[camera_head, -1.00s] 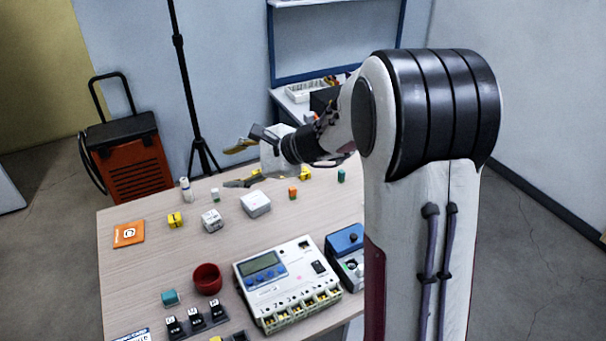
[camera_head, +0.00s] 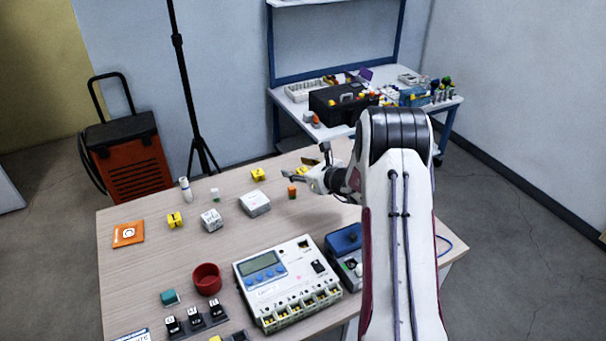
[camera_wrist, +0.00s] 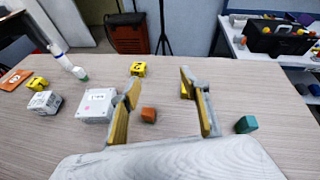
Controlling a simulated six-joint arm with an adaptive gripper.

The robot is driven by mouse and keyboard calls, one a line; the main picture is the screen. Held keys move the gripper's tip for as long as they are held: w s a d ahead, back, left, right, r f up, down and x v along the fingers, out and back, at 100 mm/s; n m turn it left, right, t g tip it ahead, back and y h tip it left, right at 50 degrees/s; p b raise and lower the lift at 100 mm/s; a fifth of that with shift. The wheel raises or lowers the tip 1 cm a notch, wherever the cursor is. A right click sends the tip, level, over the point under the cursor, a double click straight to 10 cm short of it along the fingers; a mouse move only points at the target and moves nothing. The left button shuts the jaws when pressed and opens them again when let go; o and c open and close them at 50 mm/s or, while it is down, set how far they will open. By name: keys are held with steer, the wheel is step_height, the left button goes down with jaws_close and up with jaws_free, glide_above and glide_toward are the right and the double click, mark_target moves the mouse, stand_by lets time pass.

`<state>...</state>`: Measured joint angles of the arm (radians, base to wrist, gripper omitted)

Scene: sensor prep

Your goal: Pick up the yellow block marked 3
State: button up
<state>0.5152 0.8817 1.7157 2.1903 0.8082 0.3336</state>
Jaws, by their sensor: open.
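Three small yellow blocks lie on the table, and I cannot read their marks well enough to tell which is 3. One (camera_head: 258,175) lies at the back, also in the wrist view (camera_wrist: 138,69). Another (camera_head: 174,220) lies at the left, also in the wrist view (camera_wrist: 37,84). The third (camera_wrist: 186,90) is partly hidden behind my right finger in the wrist view. My gripper (camera_wrist: 160,83) is open with nothing held between its fingers. In the head view my gripper (camera_head: 306,164) is over the back right of the table.
An orange block (camera_wrist: 149,115) lies close below the fingers, a green block (camera_wrist: 246,124) to their right. A white box (camera_head: 255,203), a white cube (camera_head: 211,220) and a white bottle (camera_head: 185,190) stand left. A meter (camera_head: 287,285) and a red cup (camera_head: 207,279) are in front.

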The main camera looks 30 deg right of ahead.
mark_target(304, 171)
steer(key=d+f+m+h, duration=0.1)
steer(key=d+f, duration=0.2)
steer(key=d+f+m+h, duration=0.1)
steer(key=d+f+m, duration=0.1)
steer(key=d, duration=0.1)
steer(key=shift+s+f, duration=0.1)
steer(key=shift+f, duration=0.3)
steer(key=shift+a, duration=0.1)
steer(key=shift+x, duration=1.3)
steer(key=shift+r+x, duration=0.2)
steer(key=shift+x, duration=2.35)
steer(key=shift+a, duration=0.1)
steer(key=c, duration=1.1)
